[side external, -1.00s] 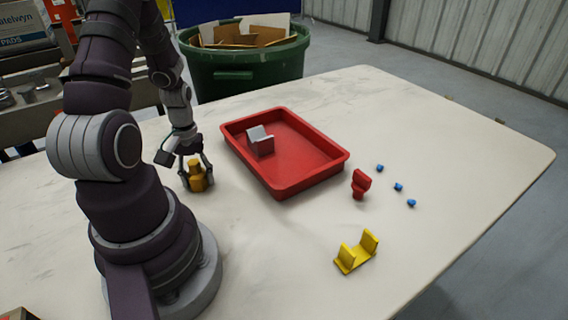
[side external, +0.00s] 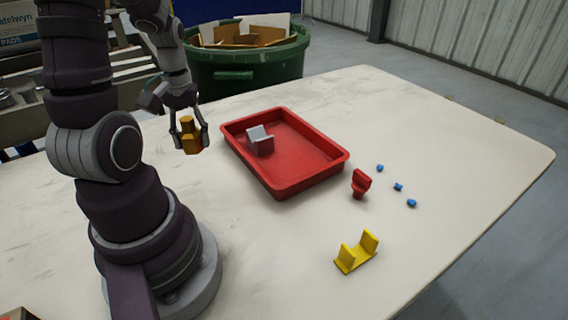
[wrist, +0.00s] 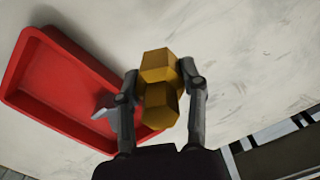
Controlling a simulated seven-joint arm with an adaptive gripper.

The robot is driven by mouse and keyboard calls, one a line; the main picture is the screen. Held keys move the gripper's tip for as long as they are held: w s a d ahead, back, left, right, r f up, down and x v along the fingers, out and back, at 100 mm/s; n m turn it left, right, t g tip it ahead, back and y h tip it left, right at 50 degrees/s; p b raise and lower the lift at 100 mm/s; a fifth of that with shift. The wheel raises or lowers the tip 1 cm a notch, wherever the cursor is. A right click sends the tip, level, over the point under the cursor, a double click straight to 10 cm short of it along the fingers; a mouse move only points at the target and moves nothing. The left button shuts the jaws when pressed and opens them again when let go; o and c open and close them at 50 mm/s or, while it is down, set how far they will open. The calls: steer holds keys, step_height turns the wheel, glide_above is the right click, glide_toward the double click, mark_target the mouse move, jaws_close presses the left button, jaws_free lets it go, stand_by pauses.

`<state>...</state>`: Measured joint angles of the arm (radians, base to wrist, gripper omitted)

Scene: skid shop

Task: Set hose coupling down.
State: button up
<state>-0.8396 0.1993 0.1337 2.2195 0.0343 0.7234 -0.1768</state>
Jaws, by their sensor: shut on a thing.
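The hose coupling (side external: 189,139) is a yellow-orange piece with hexagonal sections. My gripper (side external: 190,142) is shut on it and holds it above the table, left of the red tray (side external: 285,189). In the wrist view the coupling (wrist: 158,85) sits between the two fingers of my gripper (wrist: 163,92). The tray also shows at the left of the wrist view (wrist: 55,103).
A grey bracket (side external: 262,143) stands inside the tray. A red part (side external: 360,184), a yellow bracket (side external: 356,252) and small blue pieces (side external: 398,187) lie on the table (side external: 450,130) to the right. A green bin (side external: 245,72) stands behind. The table's right side is clear.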

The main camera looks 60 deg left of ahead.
steer(key=w+d+m, duration=0.5)
steer(key=w+d, duration=0.1)
steer(key=d, duration=0.1)
steer(key=m, duration=1.3)
glide_above(294, 297)
steer(key=f, duration=0.2)
step_height(294, 297, down, 8)
steer(key=shift+r, duration=0.2)
steer(key=shift+f, duration=0.1)
steer(key=o, duration=1.2)
